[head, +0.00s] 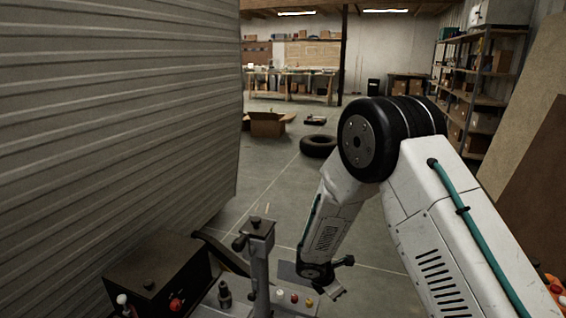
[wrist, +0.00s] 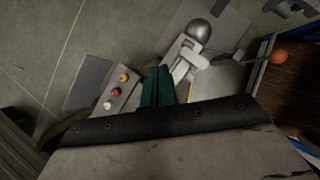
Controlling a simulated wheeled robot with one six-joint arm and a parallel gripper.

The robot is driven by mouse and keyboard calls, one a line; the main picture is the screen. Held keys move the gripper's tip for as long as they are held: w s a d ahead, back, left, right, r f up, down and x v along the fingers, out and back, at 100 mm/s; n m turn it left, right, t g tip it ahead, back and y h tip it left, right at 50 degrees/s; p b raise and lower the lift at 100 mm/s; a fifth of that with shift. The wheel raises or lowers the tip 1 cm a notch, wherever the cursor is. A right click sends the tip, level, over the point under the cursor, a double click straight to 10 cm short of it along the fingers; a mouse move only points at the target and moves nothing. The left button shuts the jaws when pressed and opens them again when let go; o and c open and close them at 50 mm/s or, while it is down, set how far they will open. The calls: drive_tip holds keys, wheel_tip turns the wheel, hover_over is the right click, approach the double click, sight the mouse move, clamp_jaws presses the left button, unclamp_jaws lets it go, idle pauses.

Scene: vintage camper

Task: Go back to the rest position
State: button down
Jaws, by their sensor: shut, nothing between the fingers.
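My gripper (head: 335,291) hangs low at the end of my bent arm, near the bottom middle of the head view. In the wrist view, its green fingers (wrist: 157,88) are together with nothing between them. The fingertips point over a light panel with yellow, red and white buttons (wrist: 121,91), which lies to their left, and a grey metal part with a round ball (wrist: 198,30), up and to their right. I cannot tell how far above these parts the fingertips are.
A ribbed camper wall (head: 120,110) fills the left. A black box with a red knob (head: 160,275) and a metal post (head: 258,262) stand at the lower left. Beyond are a tire (head: 319,146), an open carton (head: 267,124) and shelves (head: 480,90).

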drive_tip(key=s+d+r+m+g, duration=0.2)
drive_tip(key=s+d+r+m, duration=0.3)
drive_tip(key=r, duration=0.5)
drive_tip(key=s+d+r+m+g, duration=0.2)
drive_tip(key=s+d+r+m, duration=0.1)
drive_tip(key=s+r+m, duration=0.6)
drive_tip(key=s+d+r+m+t+y, duration=0.1)
drive_tip(key=s+r+m, duration=0.3)
drive_tip(key=s+r, duration=0.5)
drive_tip(key=s+d+r+m+t+y, duration=0.1)
drive_tip(key=s+r+m+y, duration=0.3)
drive_tip(key=s+r, duration=0.5)
drive_tip(key=s, duration=0.4)
drive_tip(key=shift+s+d+r+m, duration=0.15)
drive_tip(key=shift+s+d+m, duration=0.05)
drive_tip(key=shift+s+m, duration=0.2)
drive_tip(key=shift+a, duration=0.1)
